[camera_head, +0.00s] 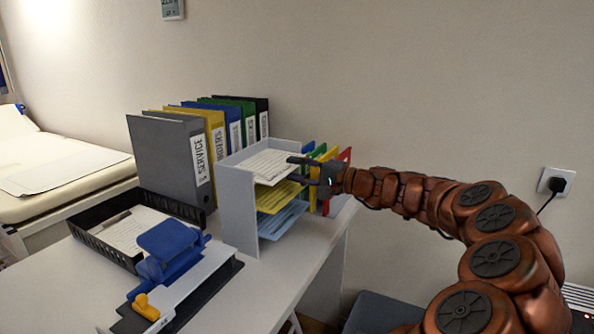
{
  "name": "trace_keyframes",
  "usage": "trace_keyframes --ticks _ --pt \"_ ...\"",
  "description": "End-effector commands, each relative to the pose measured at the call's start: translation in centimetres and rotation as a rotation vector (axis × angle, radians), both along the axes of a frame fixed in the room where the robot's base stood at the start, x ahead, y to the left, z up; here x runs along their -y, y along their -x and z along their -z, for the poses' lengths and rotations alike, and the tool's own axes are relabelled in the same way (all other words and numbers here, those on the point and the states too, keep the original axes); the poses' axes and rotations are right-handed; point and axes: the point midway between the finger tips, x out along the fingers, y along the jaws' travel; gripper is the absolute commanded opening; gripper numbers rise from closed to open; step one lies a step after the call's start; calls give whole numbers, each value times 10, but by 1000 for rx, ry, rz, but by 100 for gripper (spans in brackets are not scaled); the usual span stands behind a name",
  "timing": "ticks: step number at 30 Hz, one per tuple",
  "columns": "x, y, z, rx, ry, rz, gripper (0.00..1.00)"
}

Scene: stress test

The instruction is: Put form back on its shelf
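A white form (265,164) with printed lines lies in the top level of a light grey shelf tray (238,205) on the desk. Yellow sheets (275,196) lie in the middle level and light blue sheets (280,220) in the bottom level. Another white form (128,228) lies in a black tray at the left. My gripper (296,169) reaches in from the right, at the right end of the shelf's upper levels. Its two dark fingers point left and stand apart, with the upper fingertip overlapping the top form's right edge in the picture. I see nothing clearly held between them.
Several binders (180,155) stand behind the black tray (98,212). Coloured folders (330,155) stand behind my gripper. A blue and grey device (170,250) and a yellow-handled item (145,305) occupy the front left. The desk's front middle (255,295) is clear.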

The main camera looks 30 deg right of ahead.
Motion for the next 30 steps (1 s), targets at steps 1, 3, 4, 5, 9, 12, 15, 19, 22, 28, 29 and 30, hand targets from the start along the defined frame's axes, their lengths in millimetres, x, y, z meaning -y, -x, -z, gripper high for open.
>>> trace_keyframes --ticks 1,3,4,5,9,12,15,19,22,28,29,30 --pt "0 0 0 0 0 0 35" --pt "0 0 0 0 0 0 35" --pt "0 0 0 0 0 0 35" --pt "0 0 0 0 0 0 35" --pt "4 6 0 1 1 1 35" --pt "12 18 0 1 0 3 35" --pt "21 34 0 1 -2 2 35" --pt "35 55 0 1 0 5 35" --pt "44 71 0 1 -1 4 35" --pt "58 94 0 1 -1 4 35" --pt "59 96 0 1 -1 4 35" --pt "60 99 0 1 -1 3 35"
